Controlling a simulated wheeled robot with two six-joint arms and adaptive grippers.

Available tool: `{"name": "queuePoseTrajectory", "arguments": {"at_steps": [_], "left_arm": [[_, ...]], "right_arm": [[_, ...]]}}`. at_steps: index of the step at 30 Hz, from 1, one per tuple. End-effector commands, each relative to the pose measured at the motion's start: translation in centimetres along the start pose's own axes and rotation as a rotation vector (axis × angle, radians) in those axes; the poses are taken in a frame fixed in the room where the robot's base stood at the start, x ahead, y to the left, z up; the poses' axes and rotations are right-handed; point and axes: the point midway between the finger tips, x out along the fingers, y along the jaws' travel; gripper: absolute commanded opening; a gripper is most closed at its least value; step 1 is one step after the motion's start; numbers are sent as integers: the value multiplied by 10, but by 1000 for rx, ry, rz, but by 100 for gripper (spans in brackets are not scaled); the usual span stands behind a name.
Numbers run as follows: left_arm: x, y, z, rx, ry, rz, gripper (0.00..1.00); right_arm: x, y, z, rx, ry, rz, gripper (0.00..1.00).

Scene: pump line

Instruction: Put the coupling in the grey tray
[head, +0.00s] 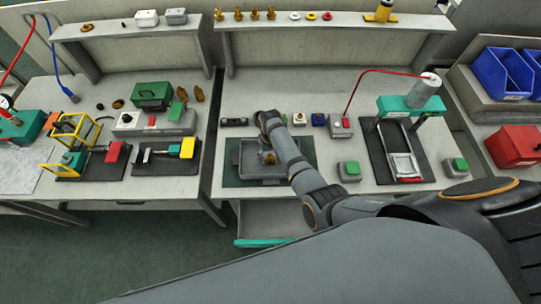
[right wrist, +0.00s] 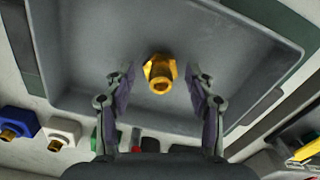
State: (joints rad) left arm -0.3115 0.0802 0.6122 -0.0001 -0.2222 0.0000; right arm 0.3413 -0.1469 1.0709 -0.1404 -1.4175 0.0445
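The brass coupling (right wrist: 160,73) shows against the floor of the grey tray (right wrist: 88,50) in the right wrist view. In the head view the coupling (head: 268,157) is within the outline of the grey tray (head: 246,158), which sits on a dark green mat. My right gripper (right wrist: 161,76) is over the tray with its two fingers apart, one on each side of the coupling. Gaps show between the coupling and both fingers. Whether the coupling fully rests on the tray floor is hard to tell. My left gripper is not in view.
Behind the tray stand small blocks, including a white one (head: 299,119) and a blue one (head: 318,119). A green-topped press (head: 411,104) is to the right. A green-buttoned box (head: 349,171) stands near the front edge. A shelf (head: 330,22) runs above the back.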

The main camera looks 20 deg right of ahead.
Motion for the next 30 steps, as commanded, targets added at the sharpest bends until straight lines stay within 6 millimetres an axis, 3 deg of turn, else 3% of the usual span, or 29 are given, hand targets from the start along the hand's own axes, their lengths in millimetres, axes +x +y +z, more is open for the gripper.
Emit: {"name": "queuePoseTrajectory", "arguments": {"at_steps": [10, 19, 21, 25, 30], "left_arm": [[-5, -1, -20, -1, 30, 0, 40], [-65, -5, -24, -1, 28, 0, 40], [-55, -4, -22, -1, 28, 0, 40], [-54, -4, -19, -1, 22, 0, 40], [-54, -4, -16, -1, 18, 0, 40]], "right_arm": [[-9, 0, 0, 0, 2, 0, 58], [-76, 0, -1, 1, 2, 0, 58], [-83, 0, -2, 1, 5, 0, 58], [-107, 0, -1, -1, 3, 0, 58], [-123, 0, 0, 0, 0, 0, 58]]}}
